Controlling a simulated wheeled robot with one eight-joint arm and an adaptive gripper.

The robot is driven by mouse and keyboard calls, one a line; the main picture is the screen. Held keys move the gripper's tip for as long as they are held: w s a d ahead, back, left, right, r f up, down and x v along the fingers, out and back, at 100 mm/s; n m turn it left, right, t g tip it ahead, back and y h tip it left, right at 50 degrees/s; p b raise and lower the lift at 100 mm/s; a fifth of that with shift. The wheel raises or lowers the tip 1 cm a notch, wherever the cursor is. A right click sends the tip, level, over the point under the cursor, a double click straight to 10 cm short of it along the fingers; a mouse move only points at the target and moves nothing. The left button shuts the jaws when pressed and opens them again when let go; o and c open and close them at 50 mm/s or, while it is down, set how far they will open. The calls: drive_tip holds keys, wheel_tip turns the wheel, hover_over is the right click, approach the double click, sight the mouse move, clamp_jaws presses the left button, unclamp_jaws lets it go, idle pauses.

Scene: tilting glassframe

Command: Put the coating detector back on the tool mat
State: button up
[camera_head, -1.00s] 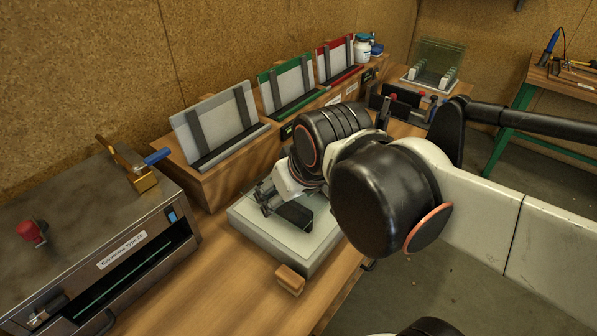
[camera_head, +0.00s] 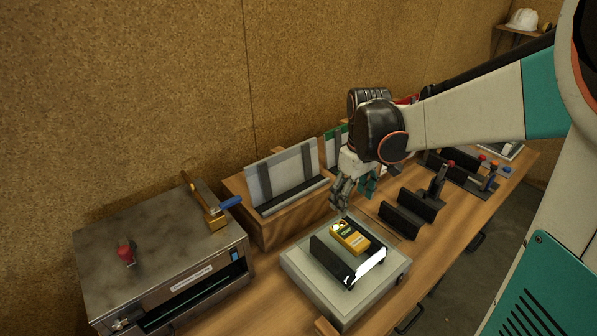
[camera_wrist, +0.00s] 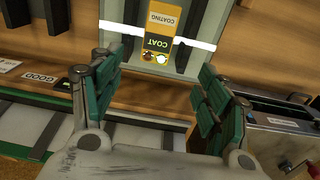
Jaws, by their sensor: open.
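The coating detector (camera_head: 350,237) is a yellow device with a dark label. It lies between two black rails on a pale grey platform (camera_head: 318,279). In the wrist view the detector (camera_wrist: 160,32) is ahead of my fingers, label upside down, with a small lit white spot at its near end. My gripper (camera_head: 354,196) is open and empty, beyond the platform and apart from the detector. Its green-padded fingers (camera_wrist: 160,95) are spread wide in the wrist view. I cannot clearly make out a tool mat.
A metal box (camera_head: 165,245) with a red knob and a blue-handled lever stands on the left. Wooden racks (camera_head: 290,180) line the wall. A black-railed holder (camera_head: 412,208) and a dark plate with red- and blue-topped parts (camera_head: 462,176) stand to the right.

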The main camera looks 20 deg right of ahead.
drive_tip(key=d, duration=0.1)
drive_tip(key=b, duration=0.1)
hover_over(350, 234)
drive_tip(key=f, duration=0.8)
drive_tip(key=shift+w+f, duration=0.2)
drive_tip(key=shift+f, duration=0.2)
drive_tip(key=shift+s+f+b, duration=0.15)
drive_tip(key=shift+f+b, duration=0.7)
drive_tip(key=shift+f, duration=1.85)
drive_tip(key=c, duration=1.3)
drive_tip(key=shift+r, duration=0.1)
drive_tip(key=shift+c, duration=0.2)
